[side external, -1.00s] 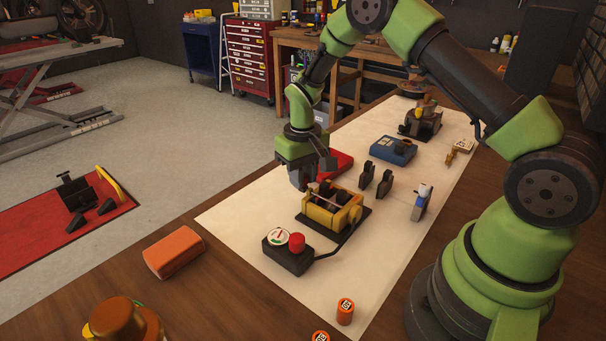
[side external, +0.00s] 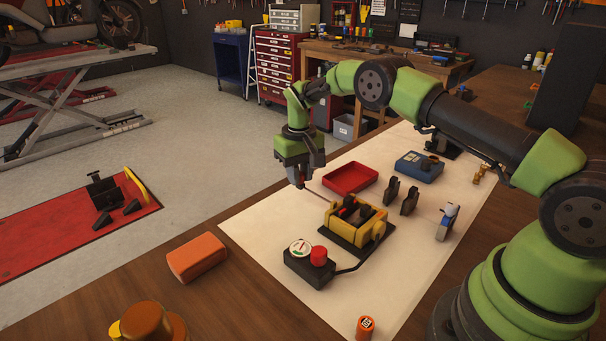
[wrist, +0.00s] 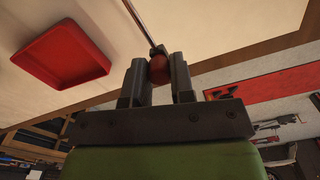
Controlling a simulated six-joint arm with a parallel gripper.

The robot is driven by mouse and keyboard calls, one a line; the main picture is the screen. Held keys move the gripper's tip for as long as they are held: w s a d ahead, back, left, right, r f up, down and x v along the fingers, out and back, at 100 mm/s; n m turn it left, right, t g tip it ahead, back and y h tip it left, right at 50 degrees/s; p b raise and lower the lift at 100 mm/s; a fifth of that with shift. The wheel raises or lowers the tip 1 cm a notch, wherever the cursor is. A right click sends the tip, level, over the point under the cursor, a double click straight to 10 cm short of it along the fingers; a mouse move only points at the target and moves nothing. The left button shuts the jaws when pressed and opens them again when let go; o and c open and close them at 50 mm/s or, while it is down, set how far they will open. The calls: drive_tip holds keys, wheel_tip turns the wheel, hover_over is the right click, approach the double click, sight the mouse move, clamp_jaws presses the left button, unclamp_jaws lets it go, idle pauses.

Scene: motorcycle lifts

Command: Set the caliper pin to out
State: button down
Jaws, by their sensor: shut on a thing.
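The yellow caliper (side external: 342,224) sits in a dark fixture on the white mat, with dark pads inside. My gripper (side external: 299,186) is left of the caliper and apart from its body. It is shut on the red knob (wrist: 158,70) of the caliper pin, seen between the fingers in the wrist view. The pin's thin metal rod (side external: 318,196) spans the gap from my gripper to the caliper's left side. The rod also shows in the wrist view (wrist: 139,24), running off the top edge. I cannot tell whether its far end is still inside the caliper.
A red tray (side external: 351,179) lies behind the caliper. Two dark pads (side external: 401,197) and a blue-white bottle (side external: 447,222) stand to its right. A black box with gauge and red button (side external: 314,266) sits in front. An orange block (side external: 196,258) lies left.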

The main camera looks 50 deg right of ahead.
drive_tip(key=shift+w, duration=0.15)
drive_tip(key=c, duration=1)
unclamp_jaws()
drive_tip(key=shift+r, duration=0.15)
wheel_tip(320, 180, up, 10)
drive_tip(key=shift+f, duration=0.1)
drive_tip(key=s+a+r+t+y, duration=0.1)
drive_tip(key=s+a+r+t, duration=0.15)
drive_tip(key=s+r, duration=0.5)
drive_tip(key=s+a+r+t, duration=0.1)
drive_tip(key=s+a+r, duration=0.3)
drive_tip(key=r, duration=0.6)
drive_tip(key=s+f+t, duration=0.1)
drive_tip(key=s, duration=0.5)
drive_tip(key=s+a+t, duration=0.1)
drive_tip(key=s, duration=0.5)
drive_tip(key=s+a+f+m+t+y, duration=0.1)
drive_tip(key=s+t, duration=0.1)
drive_tip(key=s, duration=0.4)
drive_tip(key=shift+s+f, duration=0.25)
drive_tip(key=shift+f, duration=0.1)
